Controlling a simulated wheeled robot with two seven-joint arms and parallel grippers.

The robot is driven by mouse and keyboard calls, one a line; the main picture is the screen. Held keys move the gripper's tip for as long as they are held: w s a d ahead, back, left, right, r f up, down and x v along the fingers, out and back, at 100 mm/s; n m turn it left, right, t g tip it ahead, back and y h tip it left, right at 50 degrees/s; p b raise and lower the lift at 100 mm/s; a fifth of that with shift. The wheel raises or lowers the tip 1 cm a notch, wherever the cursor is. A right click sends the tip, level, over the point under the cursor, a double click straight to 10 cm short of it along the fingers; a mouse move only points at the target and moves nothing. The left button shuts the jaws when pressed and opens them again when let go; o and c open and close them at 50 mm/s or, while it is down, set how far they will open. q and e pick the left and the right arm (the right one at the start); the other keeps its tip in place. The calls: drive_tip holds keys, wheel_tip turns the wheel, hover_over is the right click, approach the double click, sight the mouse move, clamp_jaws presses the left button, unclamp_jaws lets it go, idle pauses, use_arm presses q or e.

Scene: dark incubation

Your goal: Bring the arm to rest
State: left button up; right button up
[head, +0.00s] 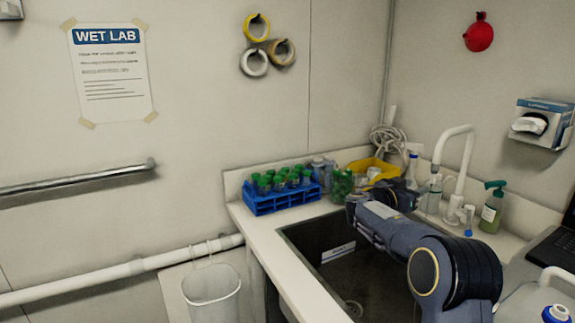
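My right arm reaches in from the lower right over the sink (350,277). Its gripper (400,190) is small and dark at the far end of the arm, above the back part of the sink. The fingers are hard to make out against the arm and the things behind, so I cannot tell whether they are open or shut, or whether they hold anything. My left arm and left gripper are not in view.
A blue rack (283,201) of green-capped tubes stands on the counter left of the sink. Behind the gripper are a yellow tray (374,168) and white faucet (461,150). A green pump bottle (492,208) and dark laptop (556,248) are right. A white bin (212,292) is lower left.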

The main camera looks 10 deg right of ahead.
drive_tip(key=s+a+f+n+g+y, duration=0.1)
drive_tip(key=s+f+y, duration=0.15)
drive_tip(key=s, duration=0.35)
drive_tip(key=s+a+f+n+g+y, duration=0.1)
drive_tip(key=s+n+y, duration=0.15)
drive_tip(key=s, duration=0.45)
drive_tip(key=s+a+f+y, duration=0.2)
drive_tip(key=s+y, duration=0.2)
drive_tip(key=s, duration=0.2)
drive_tip(key=s+a+f+n+y, duration=0.2)
drive_tip(key=s+a+y, duration=0.1)
drive_tip(key=s+a, duration=0.4)
drive_tip(key=s+a+f+n+y+p, duration=0.1)
drive_tip(key=s+a+f+n+y, duration=0.2)
drive_tip(key=s+a, duration=0.5)
drive_tip(key=s+a+f+n+t+y, duration=0.1)
drive_tip(key=s+a+f+n+y, duration=0.2)
drive_tip(key=s+a+y, duration=0.2)
drive_tip(key=s+a, duration=0.3)
drive_tip(key=a, duration=0.1)
drive_tip(key=shift+s+a+p, duration=0.15)
drive_tip(key=shift+a+p, duration=0.1)
drive_tip(key=shift+p, duration=0.05)
drive_tip(key=shift+d, duration=0.1)
